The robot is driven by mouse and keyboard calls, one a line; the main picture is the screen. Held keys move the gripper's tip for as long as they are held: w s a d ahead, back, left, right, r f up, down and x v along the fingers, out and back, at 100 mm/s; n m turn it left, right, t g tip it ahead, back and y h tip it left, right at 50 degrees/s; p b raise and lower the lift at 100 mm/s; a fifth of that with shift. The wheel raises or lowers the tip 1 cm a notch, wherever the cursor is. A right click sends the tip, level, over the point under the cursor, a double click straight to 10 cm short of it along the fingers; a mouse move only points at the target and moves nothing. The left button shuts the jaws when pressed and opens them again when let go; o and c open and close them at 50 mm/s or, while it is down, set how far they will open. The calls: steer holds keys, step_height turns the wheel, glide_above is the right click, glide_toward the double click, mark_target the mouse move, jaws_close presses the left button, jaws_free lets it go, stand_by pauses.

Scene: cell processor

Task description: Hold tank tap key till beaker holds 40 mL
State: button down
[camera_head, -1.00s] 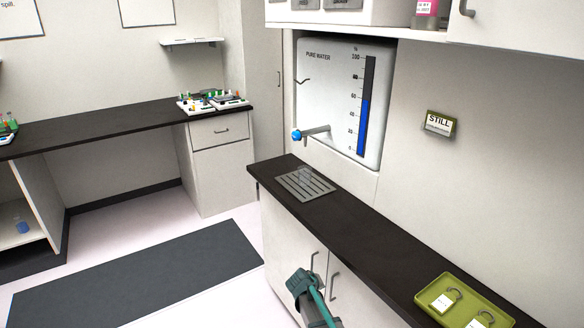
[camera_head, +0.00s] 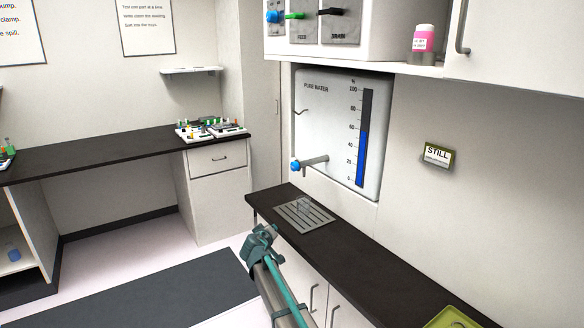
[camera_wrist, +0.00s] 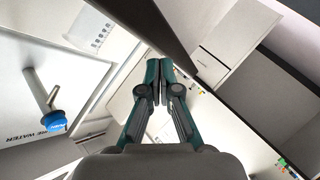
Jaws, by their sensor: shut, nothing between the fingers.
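The white PURE WATER tank (camera_head: 325,125) is set in the wall, its blue gauge column (camera_head: 362,158) a little over half high. A grey tap (camera_head: 314,160) with a blue key (camera_head: 295,166) sticks out of its lower front. A small clear beaker (camera_head: 304,204) stands below on the slotted drain plate; its level is too small to read. My gripper (camera_head: 268,231) is shut and empty, in front of the counter, below and left of the beaker in the picture, apart from tap and beaker. In the wrist view the blue key (camera_wrist: 56,122) lies left of my fingertips (camera_wrist: 157,67).
The dark counter (camera_head: 340,250) runs along the wall, with the drain plate (camera_head: 290,213) at its far end and a green tray (camera_head: 452,318) at its near end. An overhead cabinet (camera_head: 520,35) juts out above.

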mark_target(294, 167)
steer(key=w+a+r+t+p, duration=0.1)
steer(key=r, duration=0.9)
steer(key=w+a+r+n+t+p, duration=0.1)
steer(key=a+r+t, duration=0.1)
steer(key=r, duration=0.9)
steer(key=shift+w+r, duration=0.15)
steer(key=shift+w, duration=0.1)
steer(key=w+d+p, duration=0.2)
steer(key=w+d, duration=0.3)
steer(key=d, duration=0.2)
steer(key=shift+p, duration=0.4)
steer(key=shift+w+d, duration=0.15)
steer(key=shift+w+d+b, duration=0.2)
steer(key=shift+d+b, duration=0.05)
steer(key=shift+b, duration=0.25)
steer(key=shift+w+d, duration=0.3)
steer(key=shift+d, duration=0.2)
stand_by(3.4)
